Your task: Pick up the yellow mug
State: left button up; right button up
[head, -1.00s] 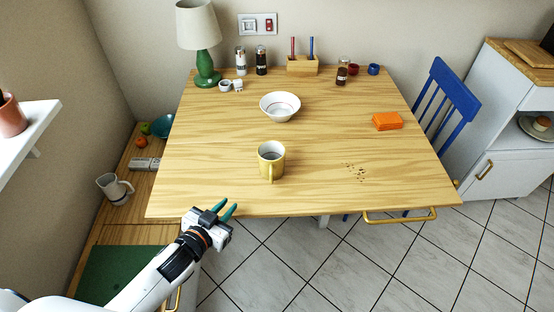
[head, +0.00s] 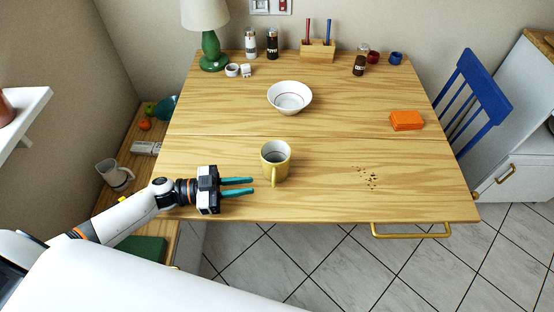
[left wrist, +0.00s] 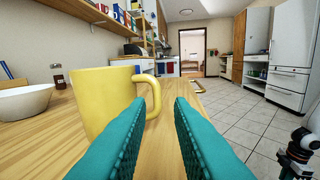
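The yellow mug (head: 275,164) stands upright on the wooden table (head: 340,195), its handle facing the table's front edge. My left gripper (head: 252,186) is just left of the mug in the head view, low over the table, its teal fingers open and pointing right with nothing between them. In the left wrist view the mug (left wrist: 104,98) is ahead and to the left, and its handle (left wrist: 152,92) shows above the gap between the open fingers (left wrist: 160,128). I cannot tell whether a finger touches the mug.
A white bowl (head: 290,97) stands behind the mug. An orange block (head: 406,121) lies to the right, and dark crumbs (head: 367,177) lie on the table. A green lamp (head: 212,50), shakers and small jars (head: 360,66) line the back. The table's front right is otherwise clear.

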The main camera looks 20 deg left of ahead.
aim_at(275, 168)
pick_arm(q)
jog(key=x, duration=0.4)
jog(key=shift+d, duration=0.15)
jog(key=x, duration=0.2)
jog(key=p+x, duration=0.1)
jog(key=x, duration=0.2)
jog(key=shift+w+d+f, duration=0.2)
jog(key=shift+w+f, duration=0.15)
jog(key=shift+w, duration=0.05)
grip_shut()
